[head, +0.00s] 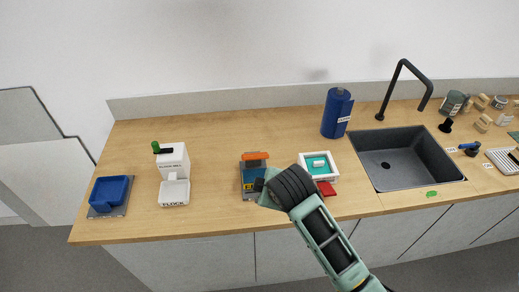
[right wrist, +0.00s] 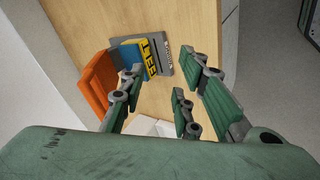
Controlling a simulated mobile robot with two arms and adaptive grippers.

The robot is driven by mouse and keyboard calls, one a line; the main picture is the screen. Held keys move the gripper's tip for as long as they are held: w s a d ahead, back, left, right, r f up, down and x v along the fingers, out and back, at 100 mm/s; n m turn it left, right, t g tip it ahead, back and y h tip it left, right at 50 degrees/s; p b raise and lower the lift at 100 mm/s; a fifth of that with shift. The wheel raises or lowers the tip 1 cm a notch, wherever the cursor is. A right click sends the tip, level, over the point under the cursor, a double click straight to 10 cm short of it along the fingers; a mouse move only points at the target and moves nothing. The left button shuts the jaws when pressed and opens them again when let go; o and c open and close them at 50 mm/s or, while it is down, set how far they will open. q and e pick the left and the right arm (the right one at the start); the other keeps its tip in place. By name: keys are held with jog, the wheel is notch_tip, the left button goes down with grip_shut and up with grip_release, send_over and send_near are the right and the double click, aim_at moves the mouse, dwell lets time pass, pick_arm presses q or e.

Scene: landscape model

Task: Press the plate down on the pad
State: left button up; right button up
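A white square frame (head: 304,160) stands right of centre on the counter. A teal square (head: 330,171) lies inside it with a small light block (head: 318,163) on top. I cannot tell whether the teal square is the plate or the pad. A red flat piece (head: 326,188) lies at the frame's front edge. My right gripper (right wrist: 160,72) is open and empty in the right wrist view, pointing down near a grey-based device with an orange top (head: 255,156). In the head view my wrist hides its fingers. My left gripper is out of view.
The device shows its orange part (right wrist: 98,82) and yellow label (right wrist: 153,54) close to my fingers. A white FLOCK unit (head: 173,165), blue tray (head: 108,192), blue canister (head: 336,113) and sink (head: 405,178) stand around. Bare counter lies left of the device.

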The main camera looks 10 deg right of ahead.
aim_at(259, 157)
jog(key=w+a+r+n+t+p, duration=0.1)
jog(key=w+a+r+n, duration=0.2)
jog(key=r, duration=0.7)
jog(key=shift+n, duration=0.4)
jog(key=w+f, duration=0.1)
jog(key=w, duration=0.1)
jog(key=w+f+p, duration=0.1)
jog(key=w+f, duration=0.1)
jog(key=w+d+f+p, duration=0.1)
jog(key=w+f, duration=0.1)
jog(key=shift+w, duration=0.15)
jog(key=shift+f, duration=0.1)
grip_shut()
